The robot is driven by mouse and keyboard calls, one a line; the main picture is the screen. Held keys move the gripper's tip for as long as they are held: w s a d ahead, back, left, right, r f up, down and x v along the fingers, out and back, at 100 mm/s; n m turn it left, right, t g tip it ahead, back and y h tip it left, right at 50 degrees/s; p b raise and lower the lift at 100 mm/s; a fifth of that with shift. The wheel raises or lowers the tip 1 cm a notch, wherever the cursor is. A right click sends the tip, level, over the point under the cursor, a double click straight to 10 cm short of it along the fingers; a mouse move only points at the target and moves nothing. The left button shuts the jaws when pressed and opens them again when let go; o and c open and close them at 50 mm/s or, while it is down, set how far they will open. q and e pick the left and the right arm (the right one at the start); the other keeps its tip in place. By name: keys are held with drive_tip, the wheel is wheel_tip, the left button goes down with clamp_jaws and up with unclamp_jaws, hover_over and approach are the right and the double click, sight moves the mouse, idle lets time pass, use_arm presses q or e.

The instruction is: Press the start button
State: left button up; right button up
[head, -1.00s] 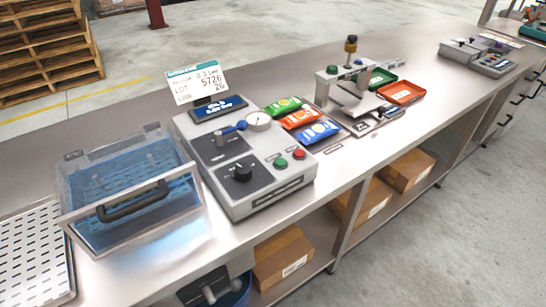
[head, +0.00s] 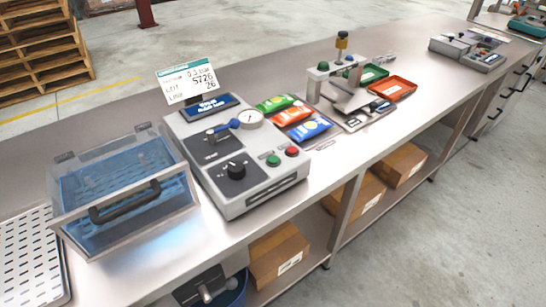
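A grey control box (head: 262,192) stands on the steel bench in the head view. On its sloped front right are a green button (head: 273,160) and a red button (head: 292,152). Their labels are too small to read, so I cannot tell which one is marked start. A black knob (head: 236,170), a blue-handled lever (head: 222,130) and a round gauge (head: 250,118) are also on the box. Another green button (head: 323,66) is on a small press (head: 340,88) further along the bench. Neither of my grippers is in view.
A clear lidded tank (head: 125,190) with blue liquid stands left of the box, beside a perforated tray (head: 28,255). Colored packets (head: 292,117) lie right of the box.

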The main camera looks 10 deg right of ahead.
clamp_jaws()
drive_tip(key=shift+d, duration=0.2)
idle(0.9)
